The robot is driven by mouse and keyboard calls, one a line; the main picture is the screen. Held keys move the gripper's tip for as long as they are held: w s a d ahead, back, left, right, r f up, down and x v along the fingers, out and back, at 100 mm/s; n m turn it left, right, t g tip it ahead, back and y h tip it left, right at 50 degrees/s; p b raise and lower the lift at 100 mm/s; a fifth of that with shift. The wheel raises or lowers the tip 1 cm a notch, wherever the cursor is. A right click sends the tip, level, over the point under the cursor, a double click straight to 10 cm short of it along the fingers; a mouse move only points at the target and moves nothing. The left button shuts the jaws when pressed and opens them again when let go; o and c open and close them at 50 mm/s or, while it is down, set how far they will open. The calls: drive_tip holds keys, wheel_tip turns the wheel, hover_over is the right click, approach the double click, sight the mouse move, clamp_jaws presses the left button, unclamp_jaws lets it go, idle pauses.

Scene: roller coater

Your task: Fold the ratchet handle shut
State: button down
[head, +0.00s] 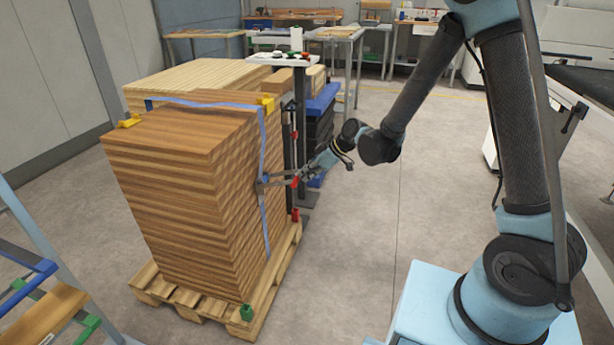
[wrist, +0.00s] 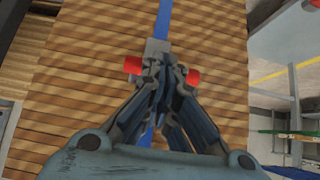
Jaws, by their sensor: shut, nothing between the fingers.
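The ratchet (head: 262,184) sits on the blue strap (head: 264,225) on the right side face of the wooden stack. Its red handle grip (head: 295,182) appears to stand out from that face, beside my gripper (head: 288,180). In the wrist view my gripper (wrist: 160,75) is shut and empty in front of the grey ratchet body (wrist: 157,46). The red grip (wrist: 133,65) shows on both sides of the fingers. The fingers hide the middle of the handle, and I cannot tell whether they touch it.
The stack (head: 170,210) stands on a wooden pallet (head: 262,300), with yellow corner guards (head: 130,122) on top. A dark post (head: 300,150) and a blue-topped stack (head: 322,105) stand just behind my gripper. The floor (head: 340,270) right of the pallet is clear.

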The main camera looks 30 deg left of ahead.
drive_tip(key=v, duration=1.2)
drive_tip(key=shift+w+d, duration=0.2)
drive_tip(key=shift+d, duration=0.4)
drive_tip(key=shift+f, duration=0.1)
